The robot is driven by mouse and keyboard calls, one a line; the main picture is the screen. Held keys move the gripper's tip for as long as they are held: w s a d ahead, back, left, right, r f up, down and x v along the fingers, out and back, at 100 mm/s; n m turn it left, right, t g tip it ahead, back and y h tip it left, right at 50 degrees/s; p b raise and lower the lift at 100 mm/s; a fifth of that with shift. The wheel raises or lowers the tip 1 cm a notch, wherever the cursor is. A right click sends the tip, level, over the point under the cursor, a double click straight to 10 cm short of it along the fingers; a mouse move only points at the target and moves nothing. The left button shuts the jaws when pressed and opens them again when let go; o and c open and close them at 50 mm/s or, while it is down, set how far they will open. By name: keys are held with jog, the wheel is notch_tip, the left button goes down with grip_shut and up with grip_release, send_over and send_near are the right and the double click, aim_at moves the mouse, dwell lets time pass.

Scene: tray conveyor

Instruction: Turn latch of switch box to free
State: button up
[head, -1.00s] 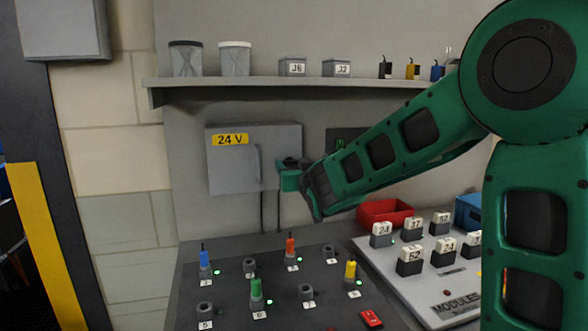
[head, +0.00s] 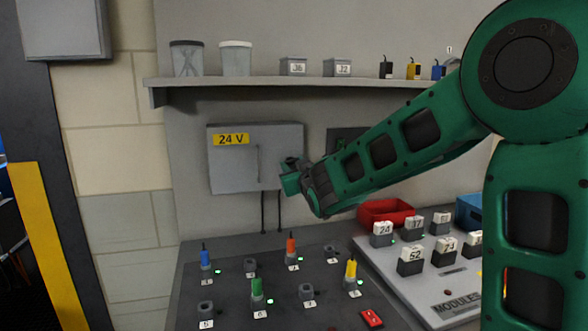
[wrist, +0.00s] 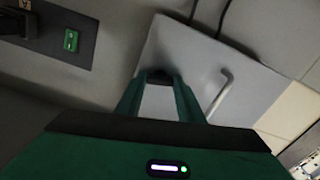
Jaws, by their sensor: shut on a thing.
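The switch box (head: 232,172) is a grey wall box with a yellow 24 V label, below the shelf; its door looks closed. My gripper (head: 286,178) is at the right edge of the box in the head view. In the wrist view, the box (wrist: 205,65) appears tilted, with its pale bar handle (wrist: 220,94) to the right of my fingers. My gripper (wrist: 158,78) has its two green fingers closed in around a small dark piece at the box edge, apparently the latch. The fingers mostly hide it, so its exact angle cannot be told.
A shelf (head: 270,82) with jars and small boxes runs above. A dark wall panel (head: 345,138) is right of the box. The console (head: 225,300) with coloured switches, a red bin (head: 386,212) and a modules board (head: 440,285) lie below.

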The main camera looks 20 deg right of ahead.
jog(key=n, duration=0.4)
jog(key=shift+n, duration=0.3)
jog(key=n, duration=0.3)
jog(key=shift+n, duration=0.4)
jog(key=n, duration=0.3)
jog(key=shift+a+f+n, duration=0.1)
jog(key=shift+n, duration=1.9)
jog(key=o, duration=1.1)
jog(key=shift+f, duration=0.1)
jog(key=shift+c, duration=0.2)
